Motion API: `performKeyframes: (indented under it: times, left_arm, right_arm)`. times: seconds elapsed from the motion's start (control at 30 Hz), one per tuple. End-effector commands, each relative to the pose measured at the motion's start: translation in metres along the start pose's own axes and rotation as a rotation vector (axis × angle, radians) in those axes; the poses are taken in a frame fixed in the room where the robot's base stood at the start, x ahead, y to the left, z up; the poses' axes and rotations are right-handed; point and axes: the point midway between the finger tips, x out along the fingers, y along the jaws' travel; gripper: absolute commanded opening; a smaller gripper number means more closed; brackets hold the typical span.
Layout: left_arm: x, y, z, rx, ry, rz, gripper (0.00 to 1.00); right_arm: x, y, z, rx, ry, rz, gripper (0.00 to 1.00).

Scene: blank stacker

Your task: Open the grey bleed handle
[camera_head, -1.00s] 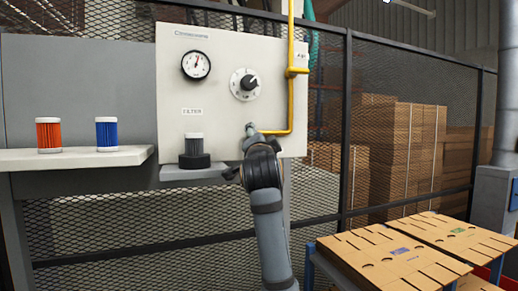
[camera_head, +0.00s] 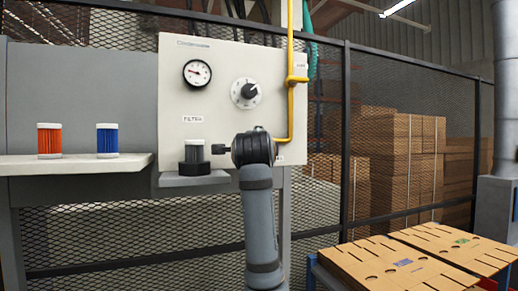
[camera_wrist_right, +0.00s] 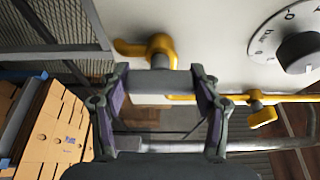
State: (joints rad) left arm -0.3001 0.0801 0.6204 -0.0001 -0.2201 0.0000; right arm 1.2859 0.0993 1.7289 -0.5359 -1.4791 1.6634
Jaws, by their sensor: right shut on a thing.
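The grey bleed handle (camera_wrist_right: 162,84) shows in the right wrist view as a grey bar between my fingers, in front of a yellow valve body (camera_wrist_right: 155,47) on the pale panel. My right gripper (camera_wrist_right: 160,78) is shut on it, one finger at each end. In the head view my right wrist covers the handle and the fingertips at the panel's lower right. The pressure gauge (camera_head: 197,73) has its needle pointing left. My left gripper is in neither view.
A dial knob (camera_head: 245,93) sits above my wrist. A yellow pipe (camera_head: 290,60) with a yellow valve lever (camera_wrist_right: 262,116) runs down the panel's right side. The filter (camera_head: 194,151) stands at left; orange (camera_head: 49,141) and blue (camera_head: 107,140) cartridges stand on a shelf.

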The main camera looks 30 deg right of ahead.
Motion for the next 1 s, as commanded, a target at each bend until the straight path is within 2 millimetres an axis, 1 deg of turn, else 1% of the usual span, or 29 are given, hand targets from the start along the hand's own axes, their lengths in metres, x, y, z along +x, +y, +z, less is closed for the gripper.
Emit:
performKeyframes:
  times: [0.47, 0.5, 0.63, 0.93, 1.0]
  left_arm:
    - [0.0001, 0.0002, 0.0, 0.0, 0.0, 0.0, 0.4]
    - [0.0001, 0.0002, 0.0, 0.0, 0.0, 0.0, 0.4]
    - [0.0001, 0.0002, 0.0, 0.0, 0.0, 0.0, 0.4]
    - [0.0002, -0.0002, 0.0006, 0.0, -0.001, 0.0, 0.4]
    - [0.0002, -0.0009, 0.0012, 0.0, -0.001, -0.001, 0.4]
  right_arm:
    - [0.0, 0.0, 0.0002, 0.012, -0.001, 0.004, 0.32]
    - [0.0, 0.0001, 0.0002, 0.011, -0.001, 0.004, 0.69]
    - [0.0, 0.0001, 0.0002, 0.011, -0.001, 0.004, 0.86]
    - [-0.0001, 0.0001, 0.0002, 0.01, -0.001, 0.004, 0.87]
    - [-0.0028, -0.0001, 0.0006, 0.01, -0.001, 0.003, 0.87]
